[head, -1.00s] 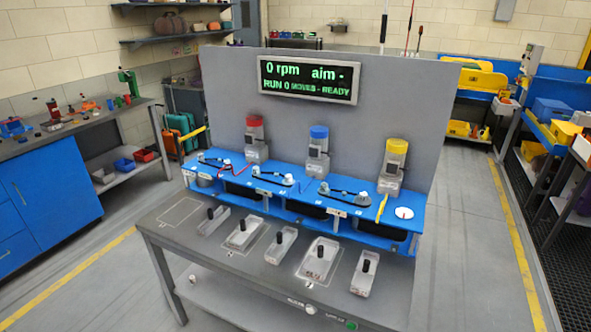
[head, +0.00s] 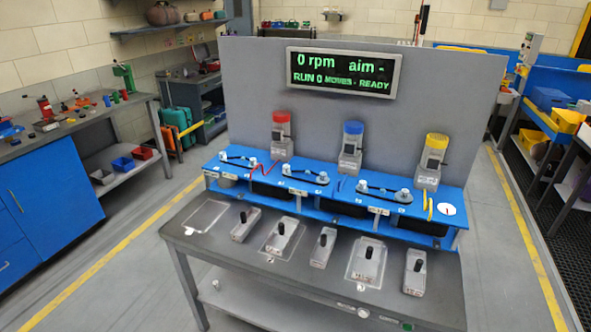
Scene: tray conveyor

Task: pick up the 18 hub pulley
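Several pale grey blocks with upright black handles stand in a row on the grey bench (head: 222,252). From left to right they are a first block (head: 240,231), a second block (head: 276,243), a third block (head: 319,254), a fourth block (head: 364,267) and a fifth block (head: 412,283). The second and fourth look wider than the others. Their labels are too small to read, so I cannot tell which one is the 18 hub pulley. Neither of my grippers is in view.
A blue deck (head: 330,200) with black belts and red-, blue- and yellow-topped units stands behind the row, before a grey panel (head: 250,75) with a display (head: 345,72). An outlined spot (head: 206,217) at the bench's left is empty. Floor is clear on both sides.

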